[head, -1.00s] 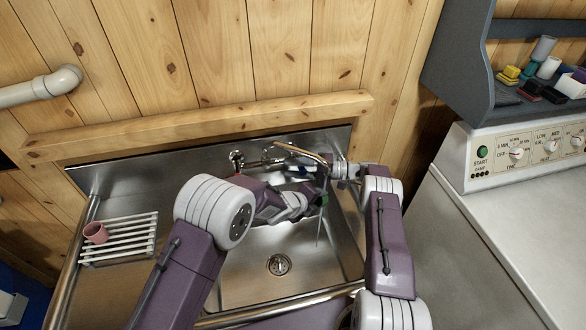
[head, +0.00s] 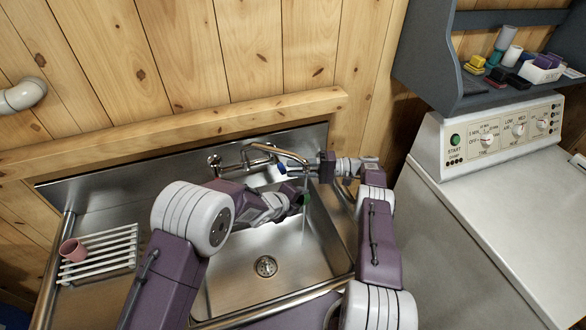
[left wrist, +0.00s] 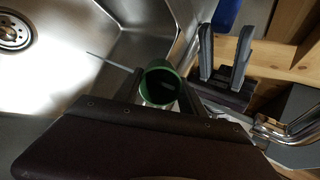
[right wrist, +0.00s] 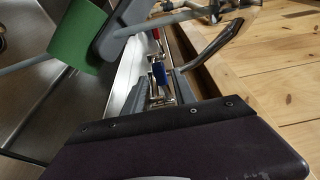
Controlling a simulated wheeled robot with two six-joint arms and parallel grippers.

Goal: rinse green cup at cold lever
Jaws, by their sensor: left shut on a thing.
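My left gripper (head: 296,203) is shut on the green cup (head: 305,200) and holds it over the sink, below the spout. The cup's open mouth (left wrist: 162,78) shows in the left wrist view. A thin stream of water (head: 303,225) shows from the spout down past the cup; I cannot tell how much enters it. The blue cold lever (head: 282,169) is beside the faucet. My right gripper (head: 318,166) is open close to it; in the right wrist view the blue lever (right wrist: 158,73) appears between the fingertips, contact unclear.
The curved spout (head: 280,150) and faucet body stand between my grippers and the wooden wall. The steel sink (head: 235,290) has its drain (head: 265,266) clear. A white appliance (head: 480,215) stands at right.

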